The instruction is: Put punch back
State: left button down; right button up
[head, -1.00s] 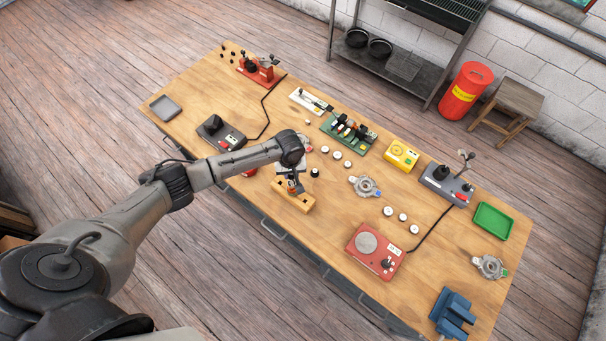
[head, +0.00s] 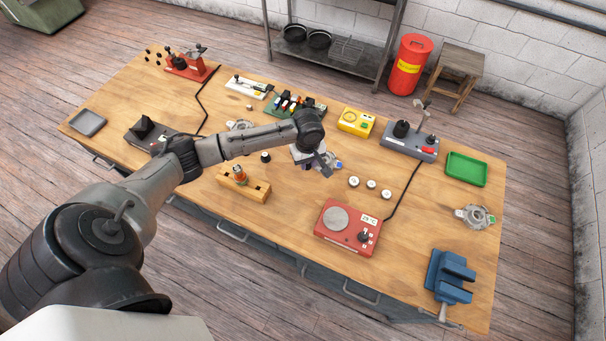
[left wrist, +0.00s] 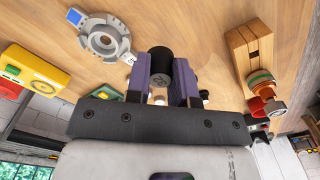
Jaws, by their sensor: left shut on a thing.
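My left gripper (head: 312,166) is over the middle of the bench, right of the wooden block. In the left wrist view the purple jaws (left wrist: 162,72) are shut on a dark cylinder (left wrist: 160,62), seen nearly end-on; I cannot tell for sure that it is the punch. The wooden block (head: 261,191) holds an upright orange-red tool with a metal top (head: 240,175) near its left end. The block (left wrist: 244,47) and tool (left wrist: 262,84) also show at right in the left wrist view. My right gripper is not in view.
A ring-shaped metal part (left wrist: 103,40) lies near the gripper. Three white caps (head: 371,184) lie to the right, a black cap (head: 265,157) behind the block. A red hot plate (head: 346,228), blue vise (head: 449,276) and green tray (head: 466,169) stand further right.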

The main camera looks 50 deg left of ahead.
pick_arm(q)
jog(key=shift+w+f, duration=0.15)
jog(key=shift+f, duration=0.1)
jog(key=shift+a+f, duration=0.2)
send_over(283, 167)
notch_tip(283, 167, down, 6)
jog(key=shift+f, duration=2.15)
jog(key=shift+f+b, duration=0.15)
jog(key=shift+b, duration=0.15)
jog(key=c, duration=1)
grip_release()
